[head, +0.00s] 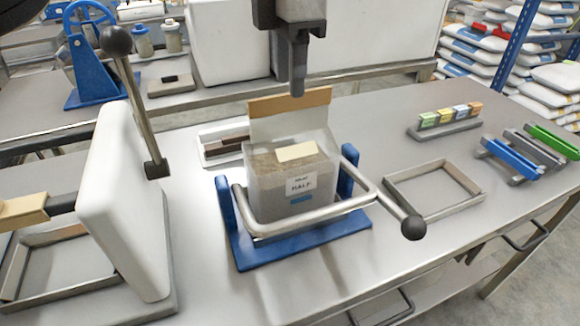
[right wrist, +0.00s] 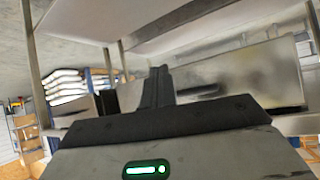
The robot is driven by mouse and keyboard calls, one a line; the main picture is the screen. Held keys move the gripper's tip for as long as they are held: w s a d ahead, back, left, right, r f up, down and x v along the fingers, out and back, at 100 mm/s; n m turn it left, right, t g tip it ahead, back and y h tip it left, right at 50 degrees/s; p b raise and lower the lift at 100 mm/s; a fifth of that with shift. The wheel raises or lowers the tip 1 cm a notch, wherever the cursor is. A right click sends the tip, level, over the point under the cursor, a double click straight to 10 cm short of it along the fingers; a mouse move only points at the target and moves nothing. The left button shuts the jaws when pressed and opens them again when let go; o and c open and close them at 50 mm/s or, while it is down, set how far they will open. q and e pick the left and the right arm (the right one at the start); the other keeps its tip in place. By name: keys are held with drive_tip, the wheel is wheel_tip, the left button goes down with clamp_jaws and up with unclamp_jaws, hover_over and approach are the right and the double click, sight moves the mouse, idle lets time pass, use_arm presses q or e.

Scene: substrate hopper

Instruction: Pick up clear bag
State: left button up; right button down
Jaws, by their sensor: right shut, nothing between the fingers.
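The clear bag (head: 268,168) stands upright in a blue stand (head: 300,246) in the middle of the table in the head view. It holds brownish-grey substrate, has a tan strip along its top and a white label reading "HALF". A metal bar (head: 320,208) with a black knob runs around its front. My left gripper (head: 297,88) points down from above, its tip overlapping the tan strip in the picture; contact and finger gap are unclear. My right gripper (right wrist: 158,82) is shut and empty in the right wrist view, away from the bag.
A white panel (head: 128,200) with a knobbed lever (head: 135,95) stands at left. An empty metal frame (head: 432,190) lies right of the stand. Colored blocks (head: 450,116) and blue and green clips (head: 512,157) sit farther right. Bare table lies in front of the stand.

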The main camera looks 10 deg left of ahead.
sight(291, 100)
use_arm(q)
drive_tip(key=shift+f, duration=0.55)
drive_tip(key=f, duration=0.3)
drive_tip(key=f+p, duration=0.1)
drive_tip(key=shift+w+f, duration=0.25)
drive_tip(key=shift+f, duration=0.3)
clamp_jaws()
drive_tip(key=shift+w+r, duration=0.1)
drive_tip(key=shift+r, duration=0.1)
use_arm(e)
drive_tip(key=shift+w+r, duration=0.3)
drive_tip(key=shift+r, duration=0.2)
